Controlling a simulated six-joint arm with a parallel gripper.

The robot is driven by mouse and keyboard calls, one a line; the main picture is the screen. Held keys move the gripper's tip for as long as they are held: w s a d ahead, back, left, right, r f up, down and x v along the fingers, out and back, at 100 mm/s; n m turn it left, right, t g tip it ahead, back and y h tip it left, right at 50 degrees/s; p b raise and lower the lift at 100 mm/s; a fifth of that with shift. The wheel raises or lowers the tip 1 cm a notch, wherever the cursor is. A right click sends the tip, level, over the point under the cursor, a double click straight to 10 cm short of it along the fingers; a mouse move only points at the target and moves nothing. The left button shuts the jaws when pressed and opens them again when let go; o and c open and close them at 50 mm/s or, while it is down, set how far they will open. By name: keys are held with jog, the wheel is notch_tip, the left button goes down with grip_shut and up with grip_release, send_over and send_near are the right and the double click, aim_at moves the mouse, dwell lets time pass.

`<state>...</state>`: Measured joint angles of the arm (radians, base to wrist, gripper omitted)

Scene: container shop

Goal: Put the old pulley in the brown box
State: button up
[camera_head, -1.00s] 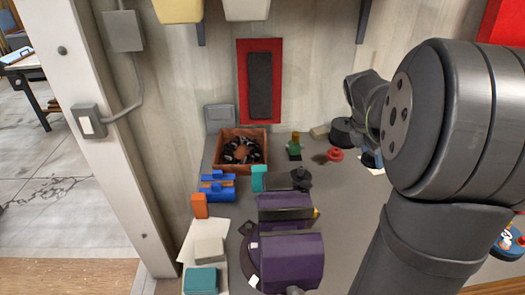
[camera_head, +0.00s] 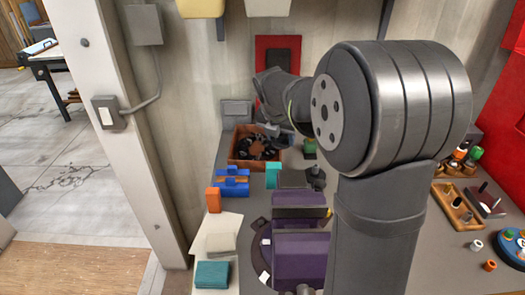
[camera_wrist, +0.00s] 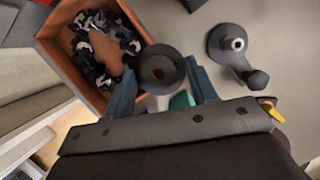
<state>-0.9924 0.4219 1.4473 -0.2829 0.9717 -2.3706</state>
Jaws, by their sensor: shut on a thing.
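The brown box (camera_wrist: 57,56) is open, with several black and pale pieces inside. The pulley overlaps the box's near right corner in the wrist view; I cannot tell its height above the rim. In the head view, the brown box (camera_head: 249,164) stands near the back wall. My gripper (camera_head: 270,131) is over its right part there, and the pulley is hard to make out.
A dark round-based part (camera_wrist: 232,42) stands right of the box. Blue blocks (camera_head: 232,186), a teal block (camera_head: 273,175) and purple forms (camera_head: 299,258) stand in front. A wooden peg tray (camera_head: 455,210) is on the right. A grey box (camera_head: 237,112) stands behind.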

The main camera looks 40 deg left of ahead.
send_over(265, 157)
jog(key=s, duration=0.2)
jog(key=f, duration=0.2)
jog(key=d+f, duration=0.1)
jog(key=shift+w, duration=0.25)
jog(key=shift+a+f, duration=0.1)
jog(key=shift+f, duration=2)
jog(key=shift+f, duration=0.15)
jog(key=o, duration=0.9)
jog(key=shift+o, duration=0.2)
jog(key=v, duration=1.2)
